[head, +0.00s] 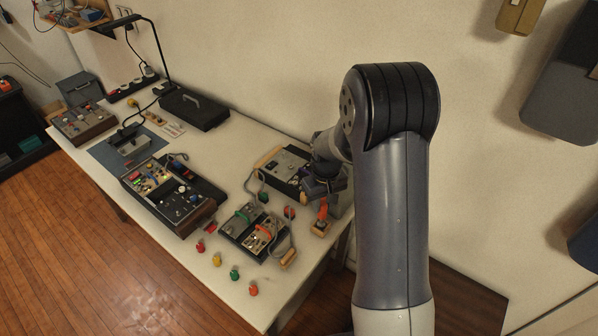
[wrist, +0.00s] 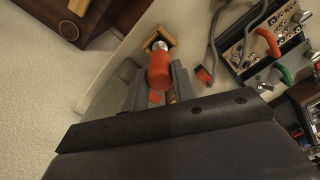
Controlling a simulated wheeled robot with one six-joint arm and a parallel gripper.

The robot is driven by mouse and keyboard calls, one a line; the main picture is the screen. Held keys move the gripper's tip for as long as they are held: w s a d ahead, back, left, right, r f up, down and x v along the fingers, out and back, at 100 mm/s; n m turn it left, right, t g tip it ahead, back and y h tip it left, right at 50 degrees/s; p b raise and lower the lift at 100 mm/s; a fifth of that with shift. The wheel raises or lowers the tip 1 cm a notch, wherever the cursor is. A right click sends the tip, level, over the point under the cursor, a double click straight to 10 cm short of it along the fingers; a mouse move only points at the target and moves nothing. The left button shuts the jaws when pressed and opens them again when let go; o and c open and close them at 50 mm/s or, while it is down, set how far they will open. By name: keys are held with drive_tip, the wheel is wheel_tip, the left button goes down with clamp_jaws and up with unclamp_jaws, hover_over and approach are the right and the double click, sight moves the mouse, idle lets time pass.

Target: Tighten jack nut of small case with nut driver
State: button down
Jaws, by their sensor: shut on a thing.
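My gripper (head: 322,198) is at the right end of the bench, and its fingers (wrist: 160,86) show in the wrist view. It is shut on the orange handle of the nut driver (head: 323,212), which also shows in the wrist view (wrist: 160,72). A silver metal part shows beyond the handle, at a small wooden holder (wrist: 158,38). I cannot tell whether the driver is still seated in it. The jack nut is not clearly identifiable.
An open twin case (head: 240,220) with green and orange handles lies left of my gripper. A larger open case (head: 165,195) is farther left. Several coloured plugs (head: 234,273) lie along the front edge. A black closed case (head: 194,107) stands at the back.

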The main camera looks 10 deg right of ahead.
drive_tip(key=shift+r+p, duration=1.2)
drive_tip(key=shift+r, duration=0.8)
